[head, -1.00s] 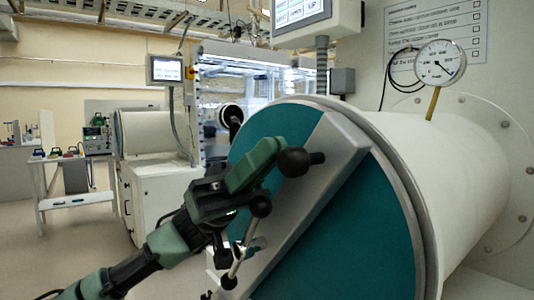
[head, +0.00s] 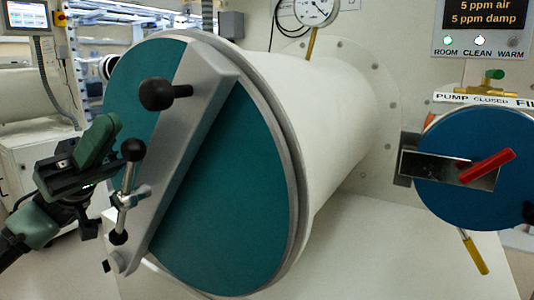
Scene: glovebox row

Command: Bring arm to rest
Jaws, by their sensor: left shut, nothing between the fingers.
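My left gripper (head: 108,128), green and black, is at the left of the head view, its arm coming in from the lower left. Its fingers are shut and empty. They are in front of the left edge of a round teal door (head: 240,170), below and left of a black ball knob (head: 156,94) on the door's grey bar (head: 190,130). A gap shows between the fingers and this knob. A clamp handle (head: 127,195) with black ball ends is just right of the gripper; I cannot tell if they touch. My right gripper is not in view.
The door closes a large white cylinder (head: 330,120) on the wall, with a dial gauge (head: 316,10) above. At right is a blue round hatch (head: 470,170) with a red lever (head: 487,166). Open floor shows at lower left.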

